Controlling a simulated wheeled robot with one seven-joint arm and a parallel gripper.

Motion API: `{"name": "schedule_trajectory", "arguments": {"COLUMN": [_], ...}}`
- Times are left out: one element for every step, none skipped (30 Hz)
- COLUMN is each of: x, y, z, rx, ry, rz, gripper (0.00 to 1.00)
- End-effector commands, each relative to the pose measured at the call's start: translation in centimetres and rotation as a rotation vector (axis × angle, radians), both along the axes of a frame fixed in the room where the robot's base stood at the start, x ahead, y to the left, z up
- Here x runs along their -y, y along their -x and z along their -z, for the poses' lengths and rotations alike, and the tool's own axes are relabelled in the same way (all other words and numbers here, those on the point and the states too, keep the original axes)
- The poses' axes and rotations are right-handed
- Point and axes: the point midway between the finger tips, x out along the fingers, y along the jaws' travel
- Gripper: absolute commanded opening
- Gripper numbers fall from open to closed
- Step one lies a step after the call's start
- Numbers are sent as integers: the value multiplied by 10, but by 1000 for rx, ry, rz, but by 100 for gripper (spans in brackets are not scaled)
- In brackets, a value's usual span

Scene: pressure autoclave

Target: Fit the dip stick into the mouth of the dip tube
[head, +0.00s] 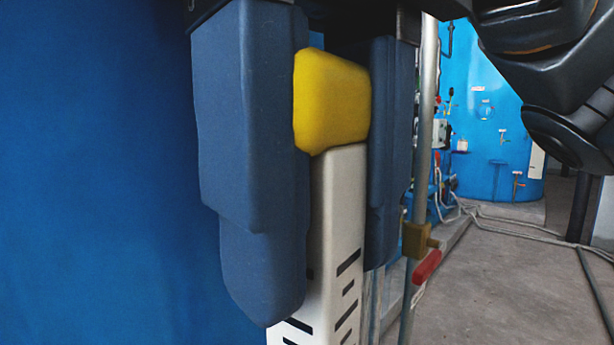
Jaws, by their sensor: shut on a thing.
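The dip stick (338,210) has a yellow block-shaped head and a flat pale shaft with black slanted marks. My gripper (322,285), with two thick dark-blue fingers, is shut on it with the yellow head between the fingers. I cannot make out the mouth of the dip tube in this view. The left finger covers part of the shaft's left edge.
A large blue wall (100,180) fills the left side. A vertical grey pipe (425,110) with a brass valve (415,240) and red handle (426,267) stands just right of my gripper. Farther back are a blue tank (500,110) and hoses on an open grey floor (500,290).

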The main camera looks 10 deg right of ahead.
Motion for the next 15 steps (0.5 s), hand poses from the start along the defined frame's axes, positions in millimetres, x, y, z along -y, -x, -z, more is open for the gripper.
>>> {"name": "schedule_trajectory", "arguments": {"x": [0, 0, 0, 0, 0, 0, 0, 0, 0, 0, 0, 0, 0, 0, 0], "y": [0, 0, 0, 0, 0, 0, 0, 0, 0, 0, 0, 0, 0, 0, 0], "z": [2, 3, 4, 4, 5, 6, 7, 7, 8, 9, 10, 10, 11, 12, 13], "rx": [0, 0, 0, 0, 0, 0, 0, 0, 0, 0, 0, 0, 0, 0, 0], "ry": [0, 0, 0, 0, 0, 0, 0, 0, 0, 0, 0, 0, 0, 0, 0], "rz": [0, 0, 0, 0, 0, 0, 0, 0, 0, 0, 0, 0, 0, 0, 0], "gripper": [0, 0, 0, 0, 0, 0, 0, 0, 0, 0, 0, 0, 0, 0, 0]}}
